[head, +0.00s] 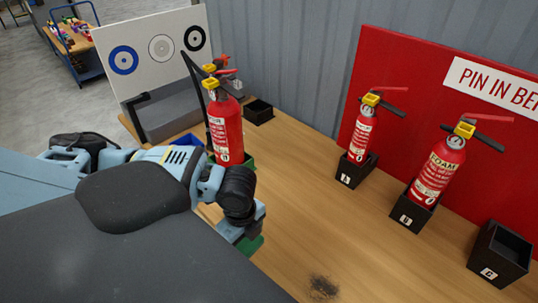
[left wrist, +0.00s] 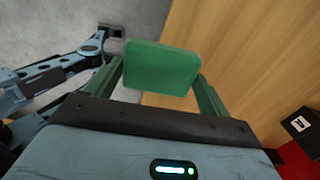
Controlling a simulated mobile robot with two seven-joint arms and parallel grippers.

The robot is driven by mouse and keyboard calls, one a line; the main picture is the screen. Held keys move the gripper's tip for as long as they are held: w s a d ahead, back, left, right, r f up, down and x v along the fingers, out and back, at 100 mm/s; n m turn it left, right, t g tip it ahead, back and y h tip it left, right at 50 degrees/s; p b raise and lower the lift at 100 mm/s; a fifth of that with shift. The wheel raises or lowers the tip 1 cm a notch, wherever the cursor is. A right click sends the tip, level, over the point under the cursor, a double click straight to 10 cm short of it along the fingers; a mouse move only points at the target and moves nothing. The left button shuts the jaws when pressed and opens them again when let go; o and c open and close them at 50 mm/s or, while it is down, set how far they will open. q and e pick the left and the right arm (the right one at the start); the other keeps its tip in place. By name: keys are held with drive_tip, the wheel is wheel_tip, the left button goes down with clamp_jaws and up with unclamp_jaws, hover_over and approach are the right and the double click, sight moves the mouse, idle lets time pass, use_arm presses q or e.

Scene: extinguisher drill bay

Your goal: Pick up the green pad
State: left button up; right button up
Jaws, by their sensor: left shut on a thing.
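The green pad (left wrist: 162,68) is a rounded block between the two green fingers of my left gripper (left wrist: 160,85) in the left wrist view. The gripper is shut on it. Wooden tabletop and grey floor show beyond the pad. In the head view my left gripper (head: 250,240) is over the near left part of the table, largely hidden by my own arm. Only a little green shows below its body there, and I cannot tell pad from finger. My right gripper is not in either view.
A red extinguisher (head: 226,128) stands behind my left wrist. Two more, one left (head: 362,132) and one right (head: 440,170), stand in black holders before a red board (head: 400,65). An empty black holder (head: 500,252) is at right. The table's middle (head: 320,220) is clear.

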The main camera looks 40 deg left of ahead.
use_arm(q)
drive_tip(key=shift+s+a+r, duration=0.1)
drive_tip(key=shift+s+a, duration=0.35)
drive_tip(key=shift+s, duration=0.35)
drive_tip(key=shift+s+a+r, duration=0.1)
drive_tip(key=shift+s+a, duration=0.35)
drive_tip(key=shift+s, duration=0.35)
drive_tip(key=shift+s+a+r, duration=0.1)
drive_tip(key=shift+s+a, duration=0.35)
drive_tip(key=shift+s, duration=0.35)
